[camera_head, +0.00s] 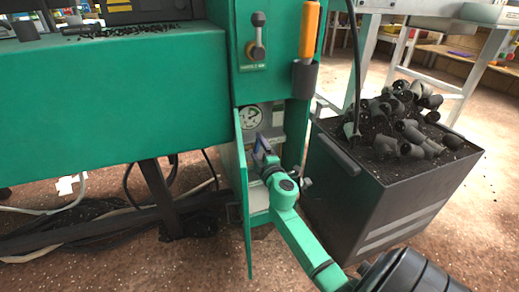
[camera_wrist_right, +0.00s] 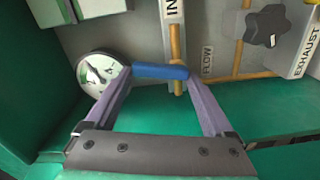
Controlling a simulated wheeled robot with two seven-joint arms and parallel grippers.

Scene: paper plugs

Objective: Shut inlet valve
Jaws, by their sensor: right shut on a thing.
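The inlet valve's blue lever handle (camera_wrist_right: 160,71) shows in the right wrist view. It lies crosswise over a vertical brass pipe (camera_wrist_right: 176,42), below a label of which only "IN" can be read. My right gripper (camera_wrist_right: 160,74) has its two purple fingers at the two ends of the handle and is shut on it. In the head view my right gripper (camera_head: 263,150) reaches into the open cabinet under the green machine, and the handle cannot be made out there. My left gripper is in neither view.
A pressure gauge (camera_wrist_right: 100,72) sits left of the handle. A black star knob (camera_wrist_right: 268,27) by the "EXHAUST" label is at right. The green cabinet door (camera_head: 243,200) stands open left of my arm. A dark bin (camera_head: 350,205) of pipe fittings stands close at right.

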